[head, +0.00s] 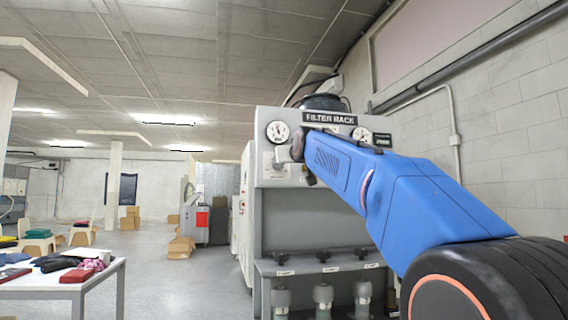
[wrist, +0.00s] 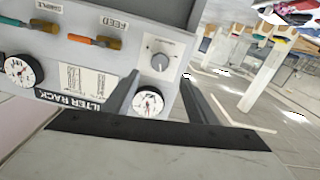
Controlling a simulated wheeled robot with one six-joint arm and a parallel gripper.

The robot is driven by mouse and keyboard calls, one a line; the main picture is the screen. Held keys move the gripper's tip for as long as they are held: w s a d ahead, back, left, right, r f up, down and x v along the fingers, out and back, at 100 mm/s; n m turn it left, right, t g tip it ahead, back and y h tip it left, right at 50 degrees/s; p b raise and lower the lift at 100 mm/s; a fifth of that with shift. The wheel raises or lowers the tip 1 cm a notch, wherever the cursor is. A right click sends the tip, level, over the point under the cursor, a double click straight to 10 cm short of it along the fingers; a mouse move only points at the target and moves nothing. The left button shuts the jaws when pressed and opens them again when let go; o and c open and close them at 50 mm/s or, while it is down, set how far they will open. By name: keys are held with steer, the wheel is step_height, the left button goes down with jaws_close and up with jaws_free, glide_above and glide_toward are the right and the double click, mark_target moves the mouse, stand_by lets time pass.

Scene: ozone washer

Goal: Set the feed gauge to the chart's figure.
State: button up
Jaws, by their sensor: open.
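The grey filter rack panel (head: 290,112) carries a round white gauge (head: 277,131) at its left and another gauge (head: 362,134) at its right, partly behind my arm. The wrist view is upside down; there the left-hand gauge (wrist: 148,104) sits between my fingers, below a grey knob (wrist: 160,61) with a pointer line. The other gauge (wrist: 20,70) is at the far left. My gripper (wrist: 158,80) is open and empty, its fingers either side of the gauge and just short of the knob. Needle readings are too small to tell. A white printed sheet (wrist: 94,81) is on the panel, unreadable.
Below the panel, a shelf (head: 320,266) carries dark-topped fittings. A white table (head: 70,285) with cloths stands at the left.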

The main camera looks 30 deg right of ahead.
steer(key=v, duration=0.5)
steer(key=shift+s, duration=0.25)
steer(key=s+a+f+g+y, duration=0.15)
steer(key=s+a+f, duration=0.25)
steer(key=f, duration=0.7)
steer(key=s+a+f+n+g+y, duration=0.1)
steer(key=s+a+f+g, duration=0.3)
steer(key=f, duration=0.7)
steer(key=s+a+f+g+y, duration=0.1)
steer(key=s+a+f, duration=0.3)
steer(key=f, duration=0.6)
steer(key=s+a+f+g, duration=0.2)
steer(key=s+f+g, duration=0.1)
steer(key=s+f, duration=0.8)
steer(key=s+a+f+g+y, duration=0.1)
steer(key=s+a+f+g, duration=0.2)
steer(key=s+f, duration=0.9)
step_height(320, 180, down, 8)
steer(key=shift+a+f+n, duration=0.15)
steer(key=shift+n, duration=0.25)
steer(key=shift+s+y, duration=0.1)
steer(key=shift+y, duration=0.15)
